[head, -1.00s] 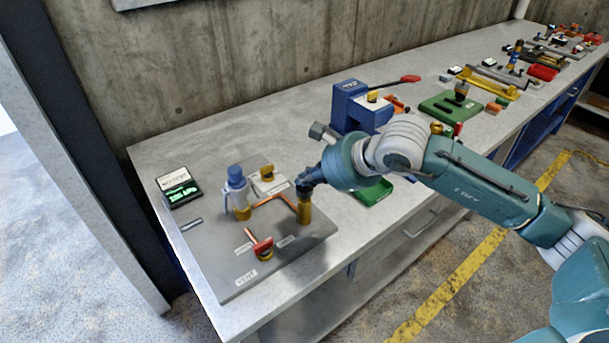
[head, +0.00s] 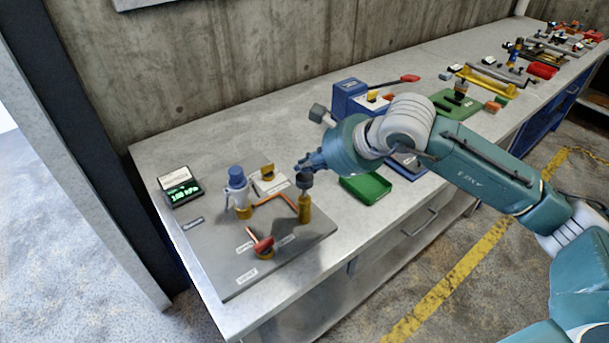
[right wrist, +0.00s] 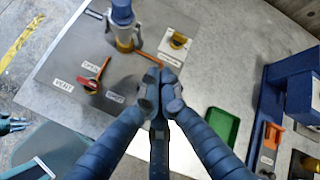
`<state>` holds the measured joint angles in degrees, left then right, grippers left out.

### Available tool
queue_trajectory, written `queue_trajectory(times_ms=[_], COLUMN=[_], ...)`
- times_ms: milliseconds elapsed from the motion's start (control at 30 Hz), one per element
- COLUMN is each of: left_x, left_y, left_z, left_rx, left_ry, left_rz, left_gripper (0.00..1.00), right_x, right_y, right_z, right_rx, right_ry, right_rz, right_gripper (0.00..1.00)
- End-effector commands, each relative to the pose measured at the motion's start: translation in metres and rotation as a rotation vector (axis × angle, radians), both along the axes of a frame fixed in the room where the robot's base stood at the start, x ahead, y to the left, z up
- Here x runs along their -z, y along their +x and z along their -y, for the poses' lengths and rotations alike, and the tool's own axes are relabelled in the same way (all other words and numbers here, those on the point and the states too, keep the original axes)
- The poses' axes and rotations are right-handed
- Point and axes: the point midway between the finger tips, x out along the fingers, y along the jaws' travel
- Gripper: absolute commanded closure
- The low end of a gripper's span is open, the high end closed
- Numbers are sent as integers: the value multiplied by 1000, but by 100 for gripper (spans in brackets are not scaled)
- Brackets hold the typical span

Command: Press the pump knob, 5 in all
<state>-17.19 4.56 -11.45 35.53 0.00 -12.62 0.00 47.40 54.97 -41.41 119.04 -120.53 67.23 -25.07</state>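The pump is a brass cylinder (head: 305,208) with a dark round knob (head: 304,181) on top, at the right side of the grey panel (head: 222,275). My right gripper (head: 304,163) is just above and behind the knob, apart from it as far as I can see. Its fingers also show in the right wrist view (right wrist: 160,88), drawn together with nothing between them; they hide the pump there. The small display (head: 181,190) shows green digits, about 168 kPa. A dark fingered shape at the left edge of the right wrist view looks like my left gripper (right wrist: 10,125); its opening is unclear.
A green tray (head: 366,190) and a blue block (head: 347,98) stand to the right, under and beside my arm.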

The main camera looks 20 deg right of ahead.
Motion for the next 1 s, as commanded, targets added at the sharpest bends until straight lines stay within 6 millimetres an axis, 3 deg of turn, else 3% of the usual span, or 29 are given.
queue_trajectory(times_ms=[167,600,1000], left_x=[-3,-23,-23], left_y=[0,0,0], left_z=[0,0,0], left_rx=[0,0,0], left_ry=[0,0,0], left_rz=[0,0,0], left_gripper=[70,70,70], right_x=[-7,-49,-51], right_y=[0,1,0], right_z=[0,0,0], right_rx=[1,1,0], right_ry=[1,1,1], right_rz=[2,3,1], right_gripper=[100,100,100])
